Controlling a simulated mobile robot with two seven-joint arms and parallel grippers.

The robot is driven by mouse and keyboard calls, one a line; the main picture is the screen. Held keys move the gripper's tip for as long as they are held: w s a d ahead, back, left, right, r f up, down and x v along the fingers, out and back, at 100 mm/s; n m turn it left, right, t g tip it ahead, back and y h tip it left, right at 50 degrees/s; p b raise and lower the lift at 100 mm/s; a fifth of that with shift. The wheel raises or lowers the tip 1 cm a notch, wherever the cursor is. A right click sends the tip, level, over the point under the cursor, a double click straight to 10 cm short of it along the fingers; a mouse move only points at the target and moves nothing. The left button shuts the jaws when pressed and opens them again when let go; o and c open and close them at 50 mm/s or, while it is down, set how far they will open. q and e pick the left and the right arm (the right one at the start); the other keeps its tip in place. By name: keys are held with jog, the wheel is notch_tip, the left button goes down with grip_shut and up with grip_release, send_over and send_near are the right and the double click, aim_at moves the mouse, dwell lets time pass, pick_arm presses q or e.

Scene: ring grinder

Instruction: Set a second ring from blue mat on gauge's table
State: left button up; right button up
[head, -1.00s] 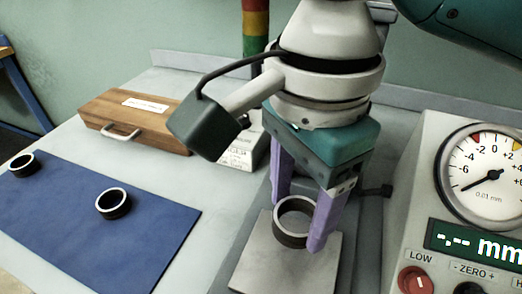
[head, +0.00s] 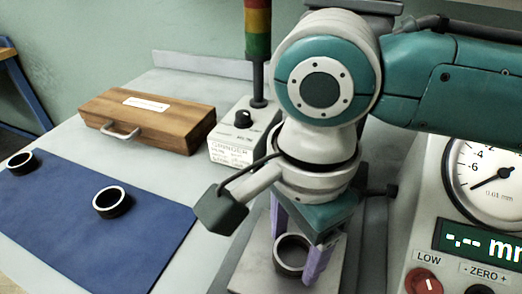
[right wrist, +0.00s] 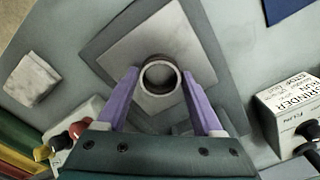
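One dark ring with a bright metal rim (head: 292,267) is between the fingers of my right gripper (head: 298,250), at the square grey plate of the gauge's table (head: 250,272). In the right wrist view, the ring (right wrist: 160,90) sits upright between the two purple fingertips (right wrist: 160,74), which appear to press its sides. I cannot tell whether its underside touches the plate (right wrist: 120,50). Two more rings lie on the blue mat (head: 150,235): one near its middle (head: 112,203), one at its far left (head: 21,163). My left gripper is not in view.
The gauge (head: 425,230) with its dial and knobs stands close right of my gripper. A grinder control box (head: 232,150) with a signal light post (head: 258,40) stands behind. A wooden case (head: 150,120) lies behind the mat.

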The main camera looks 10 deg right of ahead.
jog(key=o, duration=0.3)
jog(key=shift+o, duration=0.2)
jog(key=shift+r, duration=0.2)
notch_tip(320, 180, up, 12)
jog(key=p, duration=0.2)
jog(key=shift+a, duration=0.1)
